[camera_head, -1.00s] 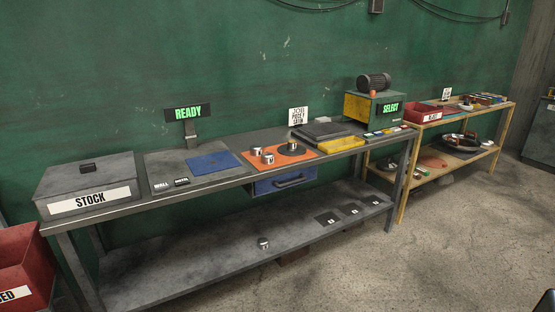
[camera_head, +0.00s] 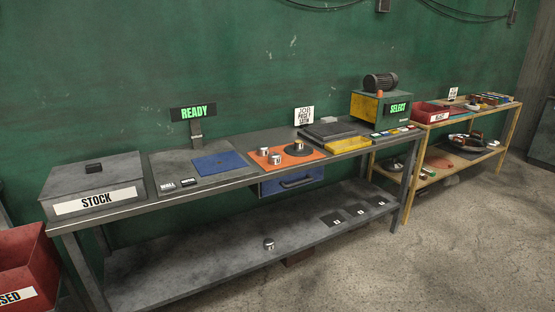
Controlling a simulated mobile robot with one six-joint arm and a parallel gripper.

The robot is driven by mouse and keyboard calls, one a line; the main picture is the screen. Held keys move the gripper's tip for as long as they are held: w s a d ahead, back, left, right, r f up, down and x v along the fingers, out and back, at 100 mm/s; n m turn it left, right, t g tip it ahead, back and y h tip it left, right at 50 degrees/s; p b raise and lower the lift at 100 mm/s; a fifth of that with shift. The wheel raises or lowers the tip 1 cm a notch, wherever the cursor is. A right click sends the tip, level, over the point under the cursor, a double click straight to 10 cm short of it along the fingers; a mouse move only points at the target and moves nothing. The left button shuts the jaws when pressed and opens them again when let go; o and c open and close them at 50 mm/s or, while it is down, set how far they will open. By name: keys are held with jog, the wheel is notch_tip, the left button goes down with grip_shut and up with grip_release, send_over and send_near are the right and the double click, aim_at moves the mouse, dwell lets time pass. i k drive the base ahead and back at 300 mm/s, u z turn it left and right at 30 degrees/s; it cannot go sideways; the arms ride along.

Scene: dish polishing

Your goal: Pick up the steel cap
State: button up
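Small steel cap-like cylinders stand on the grey bench. Two of them, a left one (camera_head: 263,152) and a front one (camera_head: 275,159), stand on the orange mat (camera_head: 311,157). Another (camera_head: 299,145) sits on a dark round disc (camera_head: 303,151) on the same mat. One more steel cylinder (camera_head: 269,244) stands alone on the lower shelf (camera_head: 213,262). At this size I cannot tell which is the steel cap. My gripper is not in view.
The bench (camera_head: 140,205) also bears a STOCK box (camera_head: 93,178), blue mat (camera_head: 223,163), yellow tray (camera_head: 347,145) and motor unit (camera_head: 381,102). A red bin (camera_head: 22,262) stands lower left. A wooden rack (camera_head: 425,152) stands right. The front floor is clear.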

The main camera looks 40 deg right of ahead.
aim_at(274, 158)
jog(key=u, duration=0.15)
jog(key=i, duration=1.05)
jog(key=u, duration=0.3)
